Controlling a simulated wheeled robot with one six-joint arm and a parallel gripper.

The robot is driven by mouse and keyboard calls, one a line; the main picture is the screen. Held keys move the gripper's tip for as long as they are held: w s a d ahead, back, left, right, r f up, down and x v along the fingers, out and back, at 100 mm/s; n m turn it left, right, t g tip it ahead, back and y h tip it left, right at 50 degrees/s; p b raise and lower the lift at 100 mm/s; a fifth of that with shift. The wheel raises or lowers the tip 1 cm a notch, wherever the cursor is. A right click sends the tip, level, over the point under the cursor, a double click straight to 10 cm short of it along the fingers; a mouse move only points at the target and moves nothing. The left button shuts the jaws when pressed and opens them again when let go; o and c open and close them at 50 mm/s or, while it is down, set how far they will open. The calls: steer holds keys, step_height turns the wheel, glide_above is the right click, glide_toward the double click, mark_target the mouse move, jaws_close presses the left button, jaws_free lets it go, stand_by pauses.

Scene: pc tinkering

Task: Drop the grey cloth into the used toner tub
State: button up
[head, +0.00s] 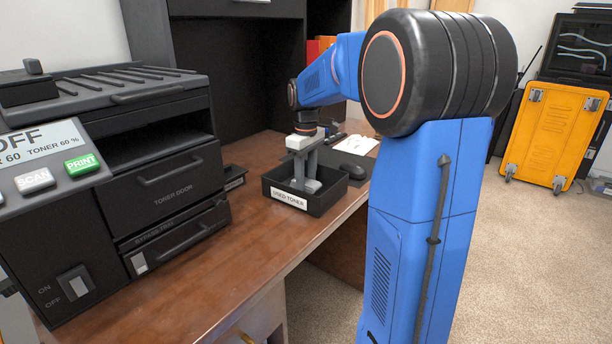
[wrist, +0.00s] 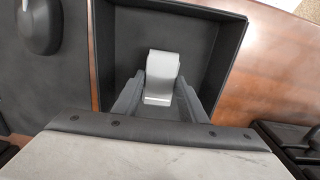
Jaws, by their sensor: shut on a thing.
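The used toner tub (head: 318,203) is a black open box with a white "USED TONER" label, standing on the wooden desk. It also fills the middle of the wrist view (wrist: 215,65). My gripper (head: 305,183) points down into the tub, with its fingertips inside the walls. In the wrist view my gripper (wrist: 160,95) is shut on the grey cloth (wrist: 162,68), a small pale folded piece between the fingers. The cloth is over the tub's inside; I cannot tell whether it touches the floor.
A black printer (head: 150,170) stands on the desk (head: 215,275) left of the tub. A yellow case (head: 553,135) stands on the floor at right.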

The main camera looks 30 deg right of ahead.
steer(key=o, duration=1.2)
steer(key=shift+r, duration=4.05)
